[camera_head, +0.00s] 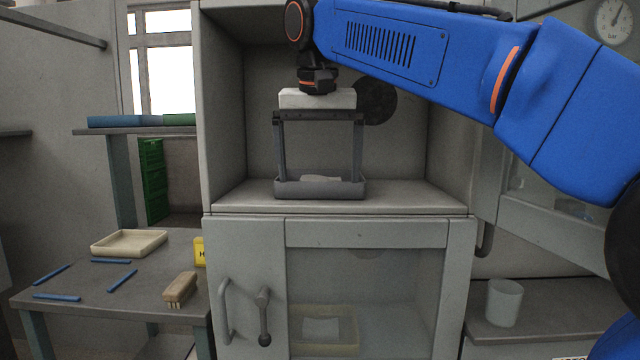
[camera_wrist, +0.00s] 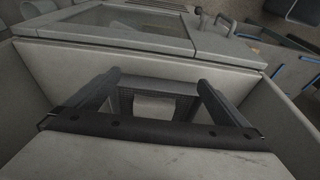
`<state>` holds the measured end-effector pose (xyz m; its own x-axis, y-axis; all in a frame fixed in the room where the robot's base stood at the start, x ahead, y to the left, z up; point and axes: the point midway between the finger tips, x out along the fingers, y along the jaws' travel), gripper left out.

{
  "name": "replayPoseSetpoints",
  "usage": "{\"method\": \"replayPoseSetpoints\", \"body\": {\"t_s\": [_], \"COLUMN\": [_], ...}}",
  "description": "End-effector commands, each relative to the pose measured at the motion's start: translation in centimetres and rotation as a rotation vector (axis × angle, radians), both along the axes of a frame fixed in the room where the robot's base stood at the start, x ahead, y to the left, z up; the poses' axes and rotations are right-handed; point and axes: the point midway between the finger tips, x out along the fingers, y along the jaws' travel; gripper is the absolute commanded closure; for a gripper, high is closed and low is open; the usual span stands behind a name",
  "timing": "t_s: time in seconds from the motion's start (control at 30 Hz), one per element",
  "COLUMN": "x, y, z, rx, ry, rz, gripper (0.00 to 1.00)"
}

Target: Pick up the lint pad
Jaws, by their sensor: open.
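A small pale pad (camera_head: 322,179), seemingly the lint pad, lies in a shallow grey tray (camera_head: 320,191) on the floor of the open cabinet niche. The pad also shows in the wrist view (camera_wrist: 155,107), between the two fingers. My gripper (camera_head: 320,178) points straight down over the tray, fingers wide apart, with the tips by the tray's left and right ends. It is open and holds nothing. I cannot tell whether the tips touch the tray. The tray's front wall hides the pad's lower part in the head view.
Niche walls stand close on both sides. A round dark disc (camera_head: 376,101) is on its back wall. Below, a glazed door (camera_head: 400,290) shows a yellowish tray (camera_head: 350,335) with a pale piece. A side table (camera_head: 75,275) holds a brush (camera_head: 180,289); a white cup (camera_head: 504,303) stands right.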

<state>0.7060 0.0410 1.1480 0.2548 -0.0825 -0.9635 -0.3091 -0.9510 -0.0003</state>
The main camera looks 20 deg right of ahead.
Motion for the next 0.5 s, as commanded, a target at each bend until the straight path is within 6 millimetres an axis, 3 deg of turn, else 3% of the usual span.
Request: {"method": "replayPoseSetpoints", "body": {"t_s": [0.3,0.5], "x": [5.0,7.1], "y": [-1.7,-2.4], "z": [-0.1,0.0], "rx": [0.000,0.000], "ry": [0.002,0.000], "rz": [-0.003,-0.001], "gripper": [0.00,0.00]}}
